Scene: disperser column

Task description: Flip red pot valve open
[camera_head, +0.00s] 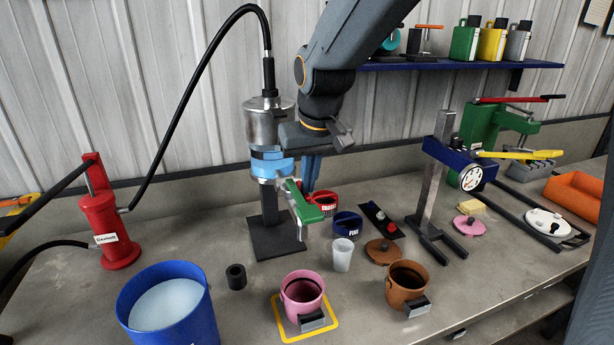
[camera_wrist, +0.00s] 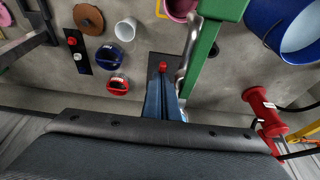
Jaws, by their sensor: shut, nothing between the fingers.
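My gripper (camera_head: 309,186) has blue fingers that are together and empty, pointing down beside the steel and blue column (camera_head: 268,125). In the wrist view the fingers (camera_wrist: 164,84) reach toward a small red knob (camera_wrist: 162,66), which shows just past their tips; I cannot tell if they touch. A green bar (camera_head: 300,205) sticks out below the column's blue band, and a curved metal lever (camera_wrist: 188,50) runs beside it in the wrist view. I cannot tell for certain which part is the red pot valve. A red hand pump (camera_head: 118,225) stands at the far left.
A red ring (camera_head: 326,207) and a blue ring (camera_head: 347,222) lie near my gripper. A white cup (camera_head: 342,255), pink pot (camera_head: 301,296), brown pot (camera_head: 405,286) and blue bucket (camera_head: 135,320) stand in front. A black hose (camera_head: 188,95) arches to the column.

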